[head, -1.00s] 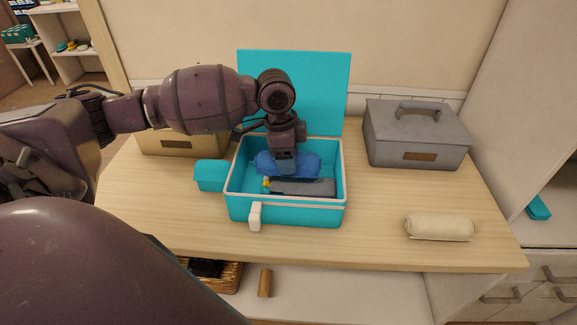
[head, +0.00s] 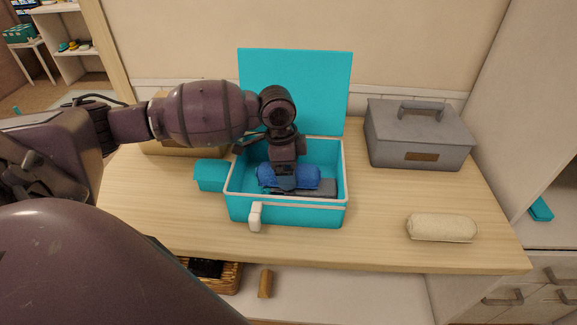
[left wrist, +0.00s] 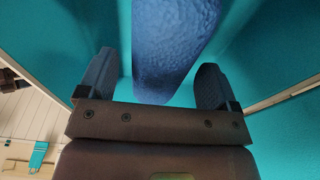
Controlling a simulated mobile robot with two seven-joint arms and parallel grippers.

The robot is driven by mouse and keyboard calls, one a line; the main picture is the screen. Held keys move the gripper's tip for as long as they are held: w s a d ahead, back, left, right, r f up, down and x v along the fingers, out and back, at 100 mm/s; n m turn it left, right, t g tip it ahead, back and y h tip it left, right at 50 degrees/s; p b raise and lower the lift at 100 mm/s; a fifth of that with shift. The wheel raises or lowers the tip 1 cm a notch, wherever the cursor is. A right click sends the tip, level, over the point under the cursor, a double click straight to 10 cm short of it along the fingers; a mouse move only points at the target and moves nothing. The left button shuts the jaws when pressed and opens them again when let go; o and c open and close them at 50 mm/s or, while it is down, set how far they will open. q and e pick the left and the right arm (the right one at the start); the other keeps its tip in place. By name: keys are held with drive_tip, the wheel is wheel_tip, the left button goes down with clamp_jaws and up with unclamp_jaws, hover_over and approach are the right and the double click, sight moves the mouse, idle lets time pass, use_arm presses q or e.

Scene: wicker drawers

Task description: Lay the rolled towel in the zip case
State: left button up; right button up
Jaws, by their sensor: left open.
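The turquoise zip case (head: 285,215) stands on the wooden table with its lid (head: 295,85) raised at the back. The blue rolled towel (head: 305,177) lies inside the case, beside or partly over a dark grey item (head: 320,188). My left gripper (head: 285,183) reaches down into the case from above. In the left wrist view its fingers (left wrist: 155,82) are apart, one on each side of the blue towel (left wrist: 172,45), with gaps showing. The gripper hides part of the towel in the head view. My right gripper is not in view.
A grey lidded box (head: 418,140) stands at the back right. A beige roll (head: 442,228) lies at the front right. A tan box (head: 185,147) is behind my left arm. A turquoise block (head: 211,175) sits left of the case.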

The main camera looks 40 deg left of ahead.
use_arm(q)
drive_tip(key=shift+r, duration=0.1)
drive_tip(key=shift+r, duration=0.25)
wheel_tip(320, 180, up, 12)
drive_tip(key=a+p, duration=0.1)
drive_tip(key=p, duration=0.1)
drive_tip(key=shift+s+a+f, duration=0.2)
drive_tip(key=shift+s, duration=0.25)
